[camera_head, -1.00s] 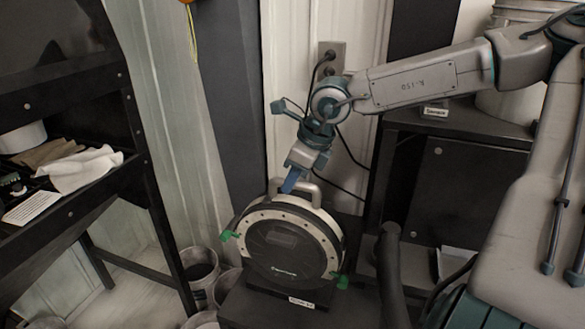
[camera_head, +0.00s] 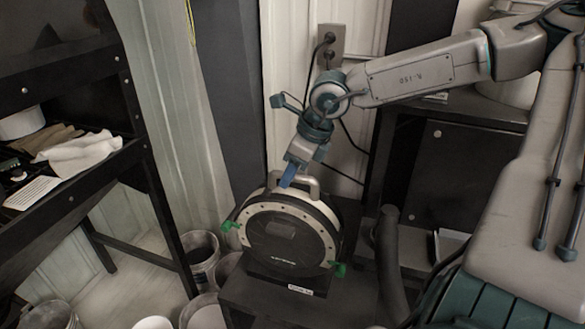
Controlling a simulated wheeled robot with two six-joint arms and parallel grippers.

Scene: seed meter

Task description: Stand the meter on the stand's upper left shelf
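The meter (camera_head: 288,240) is a round black disc with a cream rim, green tabs at its sides and a grey handle (camera_head: 312,188) on top. It stands upright, leaning back slightly, on a low black surface (camera_head: 262,306) in the lower middle. Its underside is in shadow, so the contact there is hard to make out. My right gripper (camera_head: 289,178) reaches down from the upper right, its blue fingertip at the left part of the handle. I cannot tell whether its fingers are closed on the handle. My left gripper is out of view.
A black rack (camera_head: 134,120) with cloths (camera_head: 80,157) on a shelf stands at the left. Buckets (camera_head: 200,265) are on the floor left of the meter. A black cabinet (camera_head: 450,175) stands behind at the right. A thick dark post (camera_head: 388,265) rises right of the meter.

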